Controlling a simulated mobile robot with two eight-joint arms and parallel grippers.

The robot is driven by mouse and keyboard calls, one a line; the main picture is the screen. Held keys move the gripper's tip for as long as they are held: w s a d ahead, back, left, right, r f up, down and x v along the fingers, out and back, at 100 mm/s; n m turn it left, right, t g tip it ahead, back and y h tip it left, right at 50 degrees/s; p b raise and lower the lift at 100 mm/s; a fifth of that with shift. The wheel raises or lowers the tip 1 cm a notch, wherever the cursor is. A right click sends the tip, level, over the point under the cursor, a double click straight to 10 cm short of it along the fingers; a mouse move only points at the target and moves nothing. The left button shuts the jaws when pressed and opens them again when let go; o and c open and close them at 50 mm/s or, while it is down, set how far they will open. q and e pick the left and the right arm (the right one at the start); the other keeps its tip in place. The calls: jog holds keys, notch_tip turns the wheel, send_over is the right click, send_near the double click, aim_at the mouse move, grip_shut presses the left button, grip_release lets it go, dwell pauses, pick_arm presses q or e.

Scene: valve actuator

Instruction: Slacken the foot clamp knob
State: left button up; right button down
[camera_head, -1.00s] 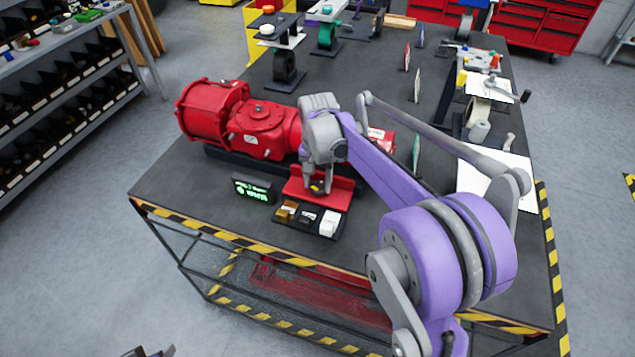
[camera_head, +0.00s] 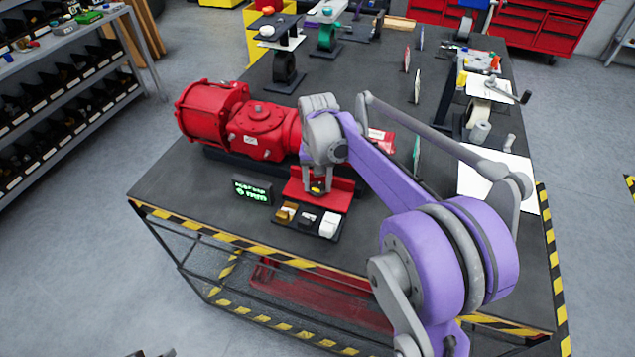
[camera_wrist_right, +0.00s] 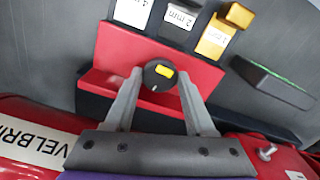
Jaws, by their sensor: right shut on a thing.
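The foot clamp knob (camera_wrist_right: 160,75) is a round black knob with a yellow mark, on a red bracket (camera_wrist_right: 115,50) at the foot of the red valve actuator (camera_head: 262,130). In the right wrist view my right gripper (camera_wrist_right: 160,80) has its fingers on either side of the knob, shut on it. In the head view my right gripper (camera_head: 317,188) points down at the red bracket, and the knob shows only as a small dark and yellow spot between the fingers. My left gripper (camera_head: 150,354) shows only as a dark sliver at the bottom edge, too little to read.
A small display with green characters (camera_head: 252,190) stands left of the bracket. A black tray of labelled blocks (camera_head: 308,220) lies in front of it. Striped tape marks the table edge (camera_head: 230,240). White sheets, tools and stands occupy the table's right and back.

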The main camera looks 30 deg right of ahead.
aim_at(317, 187)
jog(key=c, duration=0.5)
grip_release()
notch_tip(317, 187, up, 11)
jog(key=shift+f+p, duration=0.1)
jog(key=shift+p, duration=0.2)
jog(key=s+a+f+n+t, duration=0.2)
jog(key=s+a+f, duration=0.1)
jog(key=s, duration=0.4)
jog(key=s+a+f+n+t, duration=0.1)
jog(key=s+a+f+n, duration=0.1)
jog(key=s+a+f, duration=0.2)
jog(key=s+a+f+n+t, duration=0.2)
jog(key=s+a+f, duration=0.2)
jog(key=s, duration=0.5)
jog(key=shift+s+a+f+n+t, duration=0.1)
jog(key=shift+s+f+n+t, duration=0.1)
jog(key=shift+f, duration=0.25)
jog(key=shift+s+a+f+n+t, duration=0.1)
jog(key=shift+s+f, duration=0.1)
jog(key=shift+f, duration=0.2)
